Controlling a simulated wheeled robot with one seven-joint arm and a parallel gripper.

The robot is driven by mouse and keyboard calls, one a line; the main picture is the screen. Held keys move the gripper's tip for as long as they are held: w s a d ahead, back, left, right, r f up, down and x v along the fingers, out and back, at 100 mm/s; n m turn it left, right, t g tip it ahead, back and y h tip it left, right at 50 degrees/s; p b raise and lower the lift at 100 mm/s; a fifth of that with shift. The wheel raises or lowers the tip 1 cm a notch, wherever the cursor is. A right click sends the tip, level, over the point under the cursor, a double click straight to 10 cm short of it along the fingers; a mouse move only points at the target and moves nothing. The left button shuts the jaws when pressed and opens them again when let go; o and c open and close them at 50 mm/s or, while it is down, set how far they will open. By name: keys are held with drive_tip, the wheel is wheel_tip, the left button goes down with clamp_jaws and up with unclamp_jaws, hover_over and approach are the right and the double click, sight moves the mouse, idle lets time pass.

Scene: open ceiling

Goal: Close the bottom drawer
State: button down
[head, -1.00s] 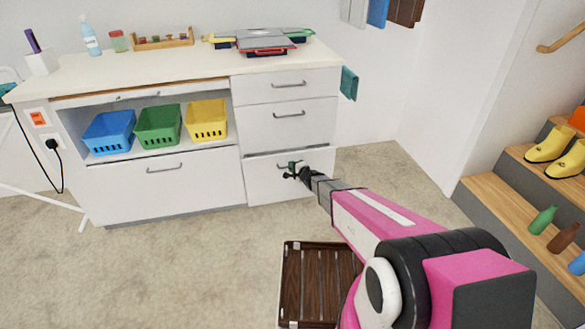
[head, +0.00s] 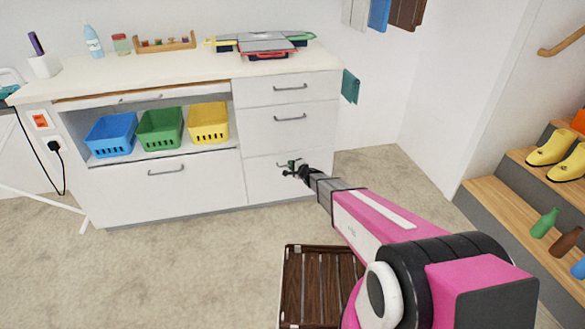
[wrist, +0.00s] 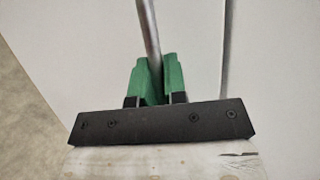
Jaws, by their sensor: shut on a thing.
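The bottom drawer (head: 268,184) is the lowest white front in the right-hand stack of the cabinet. Its front looks flush with the drawers above, with no clear gap in the head view. My gripper (head: 291,168) is at this drawer's handle, and its arm partly covers the front. In the wrist view my gripper's green fingers (wrist: 156,80) are shut on the metal handle bar (wrist: 148,30), one finger on each side of it. The pale drawer front (wrist: 190,45) fills much of that view.
Two more drawers with handles, the middle one (head: 290,122) and the top one (head: 290,88), are above. A brown slatted crate (head: 322,290) stands on the floor in front. Wooden steps (head: 500,205) with boots and bottles are at right. The floor left of the crate is clear.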

drive_tip(key=c, duration=1.5)
unclamp_jaws()
drive_tip(key=shift+w, duration=0.25)
drive_tip(key=shift+o, duration=0.2)
drive_tip(key=v, duration=1.1)
drive_tip(key=shift+s, duration=0.1)
drive_tip(key=s+d+r+n+g, duration=0.1)
drive_tip(key=s+r+n+g, duration=0.7)
drive_tip(key=s, duration=0.6)
drive_tip(key=s+d+r+n+g+h, duration=0.1)
drive_tip(key=s+d+r+h, duration=0.3)
drive_tip(key=s+d, duration=0.4)
drive_tip(key=s+d+r+n+g+h, duration=0.2)
drive_tip(key=s+d+r+g+h, duration=0.1)
drive_tip(key=s+d+h, duration=0.3)
drive_tip(key=s+d+r, duration=0.1)
drive_tip(key=s+d, duration=0.1)
drive_tip(key=d, duration=0.1)
